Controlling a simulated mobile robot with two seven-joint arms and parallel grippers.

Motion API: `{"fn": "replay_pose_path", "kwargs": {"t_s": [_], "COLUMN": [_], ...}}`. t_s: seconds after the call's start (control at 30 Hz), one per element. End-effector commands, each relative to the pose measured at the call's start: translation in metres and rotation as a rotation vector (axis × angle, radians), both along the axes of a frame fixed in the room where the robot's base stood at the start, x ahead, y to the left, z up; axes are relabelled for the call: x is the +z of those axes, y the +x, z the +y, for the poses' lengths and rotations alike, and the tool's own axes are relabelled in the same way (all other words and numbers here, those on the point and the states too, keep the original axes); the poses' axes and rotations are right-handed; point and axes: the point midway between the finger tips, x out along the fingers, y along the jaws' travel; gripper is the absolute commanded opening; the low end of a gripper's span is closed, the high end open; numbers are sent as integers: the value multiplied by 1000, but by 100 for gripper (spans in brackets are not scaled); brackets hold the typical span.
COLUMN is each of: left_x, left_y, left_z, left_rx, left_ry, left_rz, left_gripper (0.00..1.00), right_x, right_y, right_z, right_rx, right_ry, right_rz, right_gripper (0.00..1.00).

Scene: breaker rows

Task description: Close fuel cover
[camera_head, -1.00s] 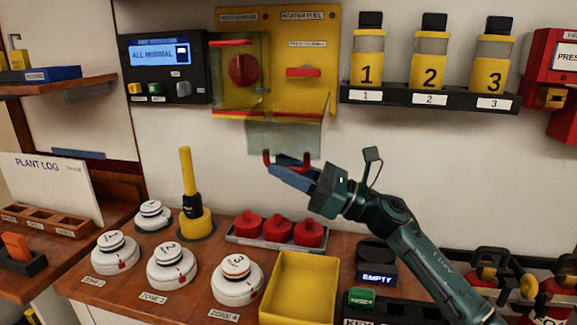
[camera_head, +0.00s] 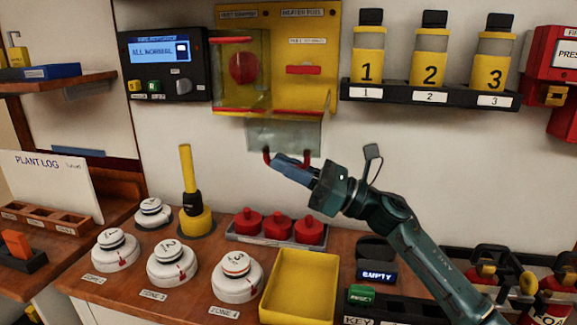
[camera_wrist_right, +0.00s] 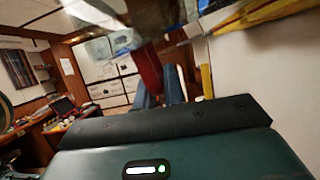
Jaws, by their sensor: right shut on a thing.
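The fuel cover (camera_head: 290,136) is a clear flap hanging down, open, below the right half of the yellow heater fuel panel (camera_head: 325,20). Its red handle (camera_head: 267,156) is at its lower edge. My right gripper (camera_head: 288,167) is at the handle, its blue fingers shut on it; they hide the handle's middle. In the right wrist view the red handle (camera_wrist_right: 149,70) shows between the blue fingers, with the blurred clear cover (camera_wrist_right: 125,25) above. My left gripper is not in view.
A second clear cover (camera_head: 240,75) is over the red button on the panel's left half. Numbered bottles (camera_head: 368,62) stand on a shelf to the right. Below are red-knobbed parts in a tray (camera_head: 278,241), a yellow bin (camera_head: 300,287) and a yellow-handled tool (camera_head: 187,180).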

Motion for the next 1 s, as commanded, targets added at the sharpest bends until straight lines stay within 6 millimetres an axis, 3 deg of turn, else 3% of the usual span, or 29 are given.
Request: {"fn": "replay_pose_path", "kwargs": {"t_s": [0.27,0.67,1.0], "left_x": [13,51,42], "left_y": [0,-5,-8], "left_z": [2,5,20], "left_rx": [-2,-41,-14], "left_ry": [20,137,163], "left_rz": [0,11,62], "left_gripper": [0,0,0], "right_x": [11,56,81], "right_y": [-3,-13,-12], "right_z": [1,4,4], "right_rx": [0,-1,1], "right_ry": [15,100,115], "right_rz": [53,312,352], "right_gripper": [0,0,0]}}
